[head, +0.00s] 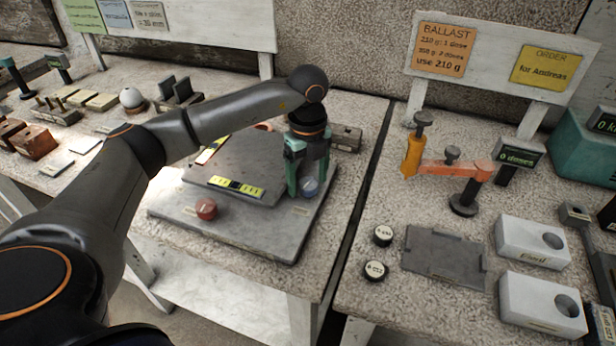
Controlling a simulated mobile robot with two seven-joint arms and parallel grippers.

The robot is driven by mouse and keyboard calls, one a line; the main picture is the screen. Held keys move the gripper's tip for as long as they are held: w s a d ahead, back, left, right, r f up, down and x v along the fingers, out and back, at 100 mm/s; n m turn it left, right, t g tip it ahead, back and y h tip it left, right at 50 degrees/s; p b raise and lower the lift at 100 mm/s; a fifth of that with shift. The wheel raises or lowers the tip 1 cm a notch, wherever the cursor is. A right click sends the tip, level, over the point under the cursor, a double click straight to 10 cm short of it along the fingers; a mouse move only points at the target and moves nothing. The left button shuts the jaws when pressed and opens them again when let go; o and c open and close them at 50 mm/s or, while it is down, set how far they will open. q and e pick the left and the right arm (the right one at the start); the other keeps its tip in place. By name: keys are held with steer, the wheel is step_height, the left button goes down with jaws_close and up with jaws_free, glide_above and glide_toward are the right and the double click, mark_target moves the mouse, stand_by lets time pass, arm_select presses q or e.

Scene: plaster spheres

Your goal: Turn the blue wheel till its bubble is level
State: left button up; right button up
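The blue wheel (310,187) sits at the right front of a grey levelling plate (250,236). My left gripper (308,178) reaches down over it with green fingers, one on each side of the wheel. Whether the fingers touch the wheel is not clear. A red wheel (206,208) sits near the plate's front left. A yellow level strip (236,187) with a dark middle lies along the front of the raised slab. A second level strip (211,151) lies at the slab's left, slanting away. The bubbles are too small to read. My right gripper is not in view.
A ballast sign (442,50) and an order sign (545,67) stand behind the right table. An orange arm on a stand (455,170), two white blocks (532,242) and a dark tray (444,257) are there. A narrow gap separates the tables.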

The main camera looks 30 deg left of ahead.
mark_target(308, 182)
arm_select(q)
step_height(308, 182, up, 12)
steer(key=shift+r, duration=0.25)
stand_by(0.5)
stand_by(0.4)
